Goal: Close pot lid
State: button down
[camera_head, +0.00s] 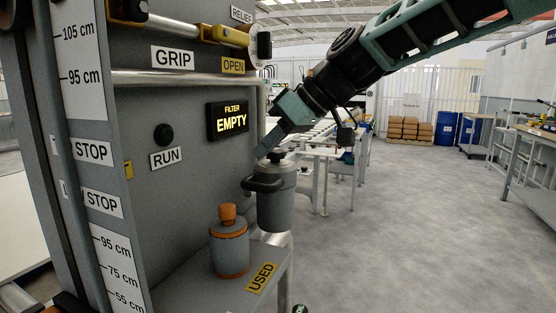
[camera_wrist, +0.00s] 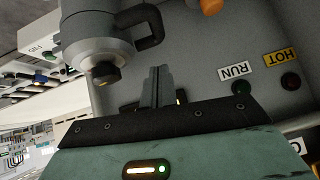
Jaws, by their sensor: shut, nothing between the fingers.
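The grey cylindrical pot (camera_head: 275,210) stands at the shelf's far end, with a black side handle (camera_head: 262,184). Its lid (camera_head: 281,168) is on top and carries a dark knob (camera_head: 275,156); I cannot tell whether the lid is fully seated. My gripper (camera_head: 268,150) is shut and empty, angled down near the knob in the head view. In the wrist view the picture is turned over: the pot (camera_wrist: 92,25) hangs at upper left with its knob (camera_wrist: 103,73) pointing down. My closed fingers (camera_wrist: 157,88) are beside the knob, with a visible gap between them.
A grey panel (camera_head: 185,205) with a lit FILTER EMPTY display (camera_head: 229,121) and RUN button (camera_head: 163,134) stands close on the left. A grey canister with an orange cap (camera_head: 229,248) stands on the shelf by the USED label (camera_head: 262,278). The floor (camera_head: 410,230) at right is clear.

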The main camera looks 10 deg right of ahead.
aim_at(251, 185)
jog(key=f+b, duration=0.1)
jog(key=s+f+t+b, duration=0.1)
jog(key=a+f+n+h+b, duration=0.1)
jog(key=shift+s+f, duration=0.1)
jog(key=shift+s, duration=0.05)
jog(key=shift+s+a+f+b, duration=0.2)
jog(key=shift+f+b, duration=0.45)
jog(key=shift+b, duration=0.6)
jog(key=shift+s+f, duration=0.1)
